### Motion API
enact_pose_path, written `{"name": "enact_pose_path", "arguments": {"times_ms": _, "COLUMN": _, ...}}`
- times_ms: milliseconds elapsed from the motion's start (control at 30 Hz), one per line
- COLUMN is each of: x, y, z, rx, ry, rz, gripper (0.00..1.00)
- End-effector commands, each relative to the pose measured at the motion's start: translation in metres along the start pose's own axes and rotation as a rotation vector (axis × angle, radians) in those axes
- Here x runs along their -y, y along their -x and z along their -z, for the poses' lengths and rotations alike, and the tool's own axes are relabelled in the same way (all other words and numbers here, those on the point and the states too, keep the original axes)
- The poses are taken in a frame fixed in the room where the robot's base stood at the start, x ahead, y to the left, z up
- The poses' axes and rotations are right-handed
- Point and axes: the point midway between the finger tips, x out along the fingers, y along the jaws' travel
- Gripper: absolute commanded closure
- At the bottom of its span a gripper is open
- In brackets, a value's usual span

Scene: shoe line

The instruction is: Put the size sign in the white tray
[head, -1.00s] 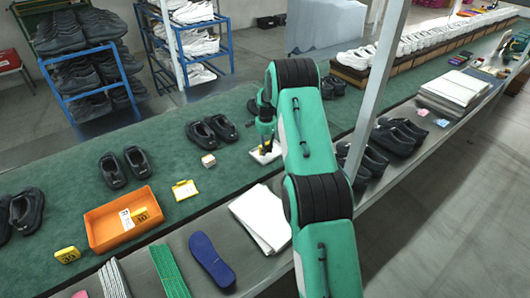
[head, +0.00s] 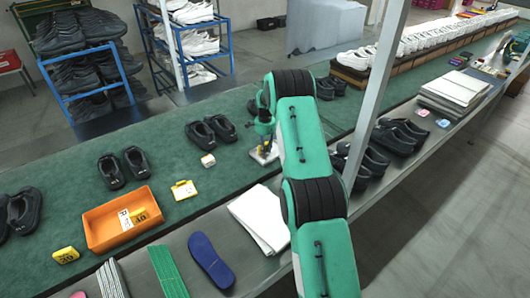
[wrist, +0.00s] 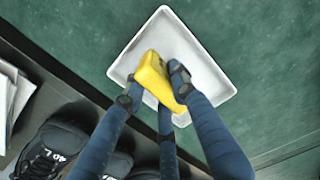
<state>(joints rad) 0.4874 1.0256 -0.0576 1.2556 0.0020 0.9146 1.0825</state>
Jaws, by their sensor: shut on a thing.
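My gripper (wrist: 161,85) is shut on a yellow size sign (wrist: 155,74), a small wedge-like block in the wrist view. The sign is over the white tray (wrist: 205,55), a shallow square dish, inside its rim as seen from above. I cannot tell whether the sign touches the tray floor. In the head view the white tray (head: 252,156) lies on the green belt, and my gripper (head: 265,148) points down at it. The sign is mostly hidden there by the fingers.
An orange bin (head: 105,234) holds a yellow sign. Another yellow sign (head: 66,255) and a yellow-and-white card (head: 184,190) lie on the belt. A small white box (head: 208,160) and black shoes (head: 212,131) are left of the tray. Black shoes (wrist: 50,150) stand along the near ledge.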

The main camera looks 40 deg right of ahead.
Motion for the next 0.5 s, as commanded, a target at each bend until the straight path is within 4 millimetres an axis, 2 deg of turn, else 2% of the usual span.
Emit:
{"name": "enact_pose_path", "arguments": {"times_ms": 100, "x": -0.0001, "y": -0.0119, "z": 0.0, "rx": 0.0, "ry": 0.0, "rz": 0.0, "gripper": 1.0}}
{"name": "enact_pose_path", "arguments": {"times_ms": 500, "x": -0.0001, "y": -0.0138, "z": -0.0001, "rx": 0.0, "ry": 0.0, "rz": 0.0, "gripper": 1.0}}
